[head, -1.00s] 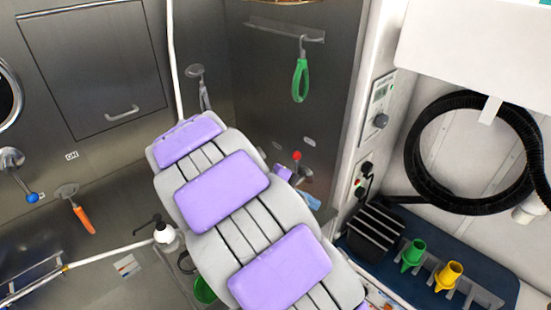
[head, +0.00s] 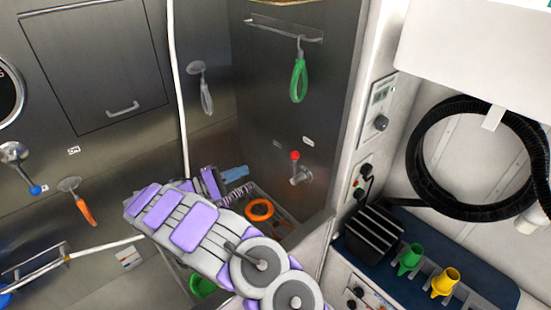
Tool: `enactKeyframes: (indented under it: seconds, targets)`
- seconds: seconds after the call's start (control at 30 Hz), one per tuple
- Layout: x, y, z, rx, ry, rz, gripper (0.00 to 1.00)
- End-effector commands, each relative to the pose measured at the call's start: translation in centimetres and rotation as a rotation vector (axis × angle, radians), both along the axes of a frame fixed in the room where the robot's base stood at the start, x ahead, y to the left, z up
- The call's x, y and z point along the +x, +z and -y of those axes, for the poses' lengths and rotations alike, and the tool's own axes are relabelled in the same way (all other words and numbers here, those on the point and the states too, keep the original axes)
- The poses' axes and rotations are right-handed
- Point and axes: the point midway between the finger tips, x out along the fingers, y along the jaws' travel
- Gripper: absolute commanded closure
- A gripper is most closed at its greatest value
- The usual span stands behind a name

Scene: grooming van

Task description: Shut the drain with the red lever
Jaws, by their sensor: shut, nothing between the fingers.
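The red lever (head: 295,156) is a short handle with a red knob on a metal valve, low on the steel side wall right of centre. It stands roughly upright, and nothing touches it. My gripper (head: 236,173) shows as a small blue tip left of the lever, beyond my purple-padded arm. It is shut and empty, apart from the lever by a clear gap. Part of my wrist is hidden behind the arm. The drain opening itself cannot be made out.
An orange ring (head: 260,209) lies low in the tub below the lever. A green loop (head: 299,80) hangs above it. A blue-knobbed lever (head: 35,190) and an orange-handled tool (head: 83,208) are at left. A black coiled hose (head: 413,160) hangs at right.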

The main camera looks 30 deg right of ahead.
Motion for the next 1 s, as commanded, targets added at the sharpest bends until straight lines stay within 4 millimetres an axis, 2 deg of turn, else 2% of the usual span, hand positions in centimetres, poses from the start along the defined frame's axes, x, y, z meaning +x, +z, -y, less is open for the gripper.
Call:
enactKeyframes:
  seconds: [0.13, 0.27, 0.7, 1.0]
  targets:
    - [0.3, -0.2, 0.1, -0.009, 0.009, 0.001, 1.0]
    - [0.1, -0.1, 1.5, -0.008, 0.008, 0.002, 1.0]
    - [-1.5, 1.1, 9.9, -0.006, 0.005, -0.001, 1.0]
    - [-3.7, 2.4, 11.2, -0.006, 0.008, -0.001, 1.0]
